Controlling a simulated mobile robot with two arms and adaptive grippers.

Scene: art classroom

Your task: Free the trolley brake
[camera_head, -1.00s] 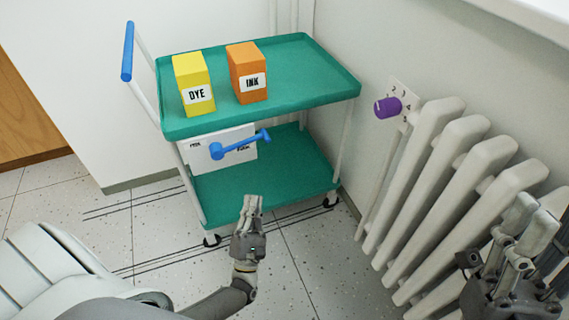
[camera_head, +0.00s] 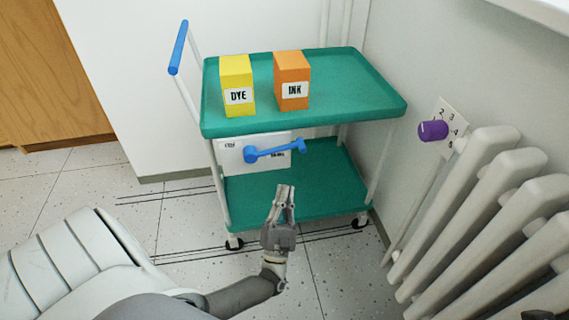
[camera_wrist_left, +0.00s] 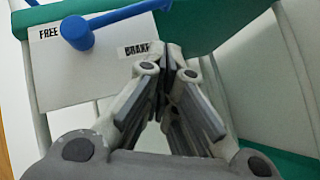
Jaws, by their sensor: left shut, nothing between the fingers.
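The green trolley (camera_head: 385,97) stands against the wall. A white plate (camera_head: 232,158) hangs under its top shelf, marked FREE at left and BRAKE at right in the wrist view. A blue brake lever (camera_head: 275,151) sits on this plate, its bar pointing right over the BRAKE side. My right gripper's fingers are out of view.
A yellow DYE box (camera_head: 236,75) and an orange INK box (camera_head: 292,70) stand on the top shelf. A blue push handle (camera_head: 178,48) is at the trolley's left. A radiator (camera_head: 470,200) with a purple knob (camera_head: 433,131) lines the right wall. The lower shelf is empty.

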